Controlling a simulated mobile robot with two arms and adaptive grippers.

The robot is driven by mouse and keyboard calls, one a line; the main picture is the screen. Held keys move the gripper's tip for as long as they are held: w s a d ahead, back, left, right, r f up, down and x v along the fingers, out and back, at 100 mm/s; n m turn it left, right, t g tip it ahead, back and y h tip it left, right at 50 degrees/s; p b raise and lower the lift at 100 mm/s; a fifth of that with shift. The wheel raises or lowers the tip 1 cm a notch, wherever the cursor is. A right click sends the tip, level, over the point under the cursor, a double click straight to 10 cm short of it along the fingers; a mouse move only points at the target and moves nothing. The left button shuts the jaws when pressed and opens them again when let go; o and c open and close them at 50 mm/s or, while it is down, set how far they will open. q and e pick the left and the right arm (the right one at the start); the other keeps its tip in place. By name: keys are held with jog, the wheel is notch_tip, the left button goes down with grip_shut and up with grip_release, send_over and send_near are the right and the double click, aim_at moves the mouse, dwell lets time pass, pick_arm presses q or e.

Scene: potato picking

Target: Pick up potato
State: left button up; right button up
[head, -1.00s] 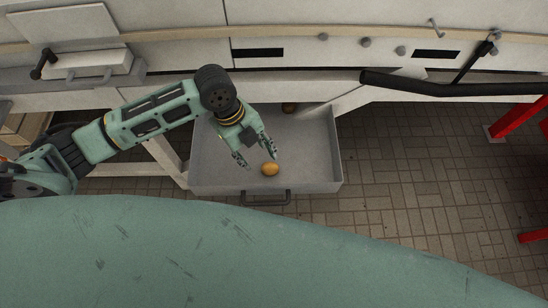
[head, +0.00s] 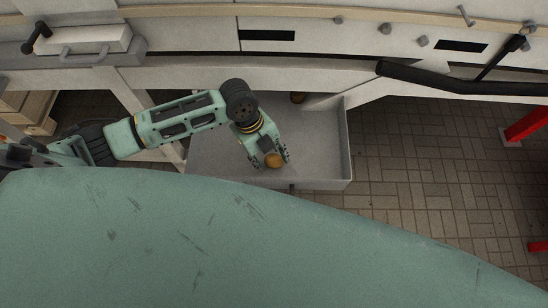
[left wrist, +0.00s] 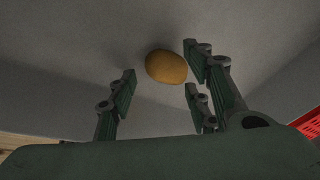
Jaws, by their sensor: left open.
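A yellow-brown potato (head: 274,160) lies in the grey drawer-like tray (head: 338,150) below the counter. In the left wrist view the potato (left wrist: 166,66) shows just beyond the open fingertips (left wrist: 160,78), nearer the right fingers. I cannot tell whether any finger touches it. My right gripper is not in view.
A white counter front (head: 200,45) with knobs stands behind, and a black bar (head: 450,85) juts out at right. Red legs (head: 526,122) stand at the far right. Tiled floor (head: 420,180) is clear right of the tray.

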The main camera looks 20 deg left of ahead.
pick_arm(q)
jog(key=shift+x, duration=0.8)
jog(key=shift+c, duration=0.5)
jog(key=shift+w, duration=0.1)
jog(key=c, duration=1)
jog(key=shift+r, duration=0.1)
